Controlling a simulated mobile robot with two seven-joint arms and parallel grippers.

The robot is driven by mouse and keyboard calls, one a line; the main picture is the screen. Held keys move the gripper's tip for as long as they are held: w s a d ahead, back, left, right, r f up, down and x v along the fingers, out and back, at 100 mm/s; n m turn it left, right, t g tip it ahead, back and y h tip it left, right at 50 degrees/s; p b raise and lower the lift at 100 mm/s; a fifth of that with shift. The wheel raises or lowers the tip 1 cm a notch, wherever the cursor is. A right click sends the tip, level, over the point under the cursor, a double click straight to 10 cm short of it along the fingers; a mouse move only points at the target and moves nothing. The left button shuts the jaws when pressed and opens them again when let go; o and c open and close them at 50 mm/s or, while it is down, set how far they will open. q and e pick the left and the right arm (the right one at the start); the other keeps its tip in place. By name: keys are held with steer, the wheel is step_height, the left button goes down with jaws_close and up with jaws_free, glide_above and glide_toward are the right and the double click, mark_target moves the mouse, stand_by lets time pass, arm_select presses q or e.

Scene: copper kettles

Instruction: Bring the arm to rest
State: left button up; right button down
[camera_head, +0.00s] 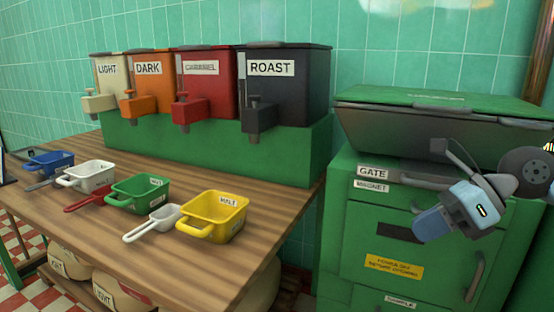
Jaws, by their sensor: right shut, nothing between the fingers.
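My right gripper (432,222) is at the right, in front of the green machine. It is shut and holds nothing, with its blue fingers pointing down and to the left. The green machine (355,230) has labels reading GATE and MAGNET, a yellow notice and grey handles. I cannot tell whether the gripper touches its front. My left gripper is not in view.
A wooden table (110,230) carries several small bins, including a yellow bin (214,214) and a green bin (139,192), with scoops beside them. Dispensers stand behind, the dark ROAST one (290,90) nearest the machine. Sacks (120,292) sit under the table.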

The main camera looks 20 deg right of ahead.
steer(key=s+a+f+n+t+p, duration=0.15)
steer(key=a+f+n+t, duration=0.3)
steer(key=a+n, duration=0.45)
steer(key=s+a+f+n+t, duration=0.35)
steer(key=a+f+n, duration=0.25)
steer(key=n, duration=0.5)
steer(key=s+a+f+n+t, duration=0.2)
steer(key=a+f+n+t, duration=0.3)
steer(key=a+n, duration=0.45)
arm_select(q)
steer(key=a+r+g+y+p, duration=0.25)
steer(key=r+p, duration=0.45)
steer(key=p, duration=1.3)
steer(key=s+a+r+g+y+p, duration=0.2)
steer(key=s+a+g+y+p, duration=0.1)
steer(key=p, duration=1.5)
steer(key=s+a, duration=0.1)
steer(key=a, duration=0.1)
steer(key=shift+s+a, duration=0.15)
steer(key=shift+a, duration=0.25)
arm_select(e)
steer(key=s+d+r+g+h, duration=0.4)
steer(key=d+r+g+h, duration=0.2)
steer(key=d, duration=0.3)
steer(key=shift+d+r+n, duration=0.15)
steer(key=shift+d+n, duration=0.2)
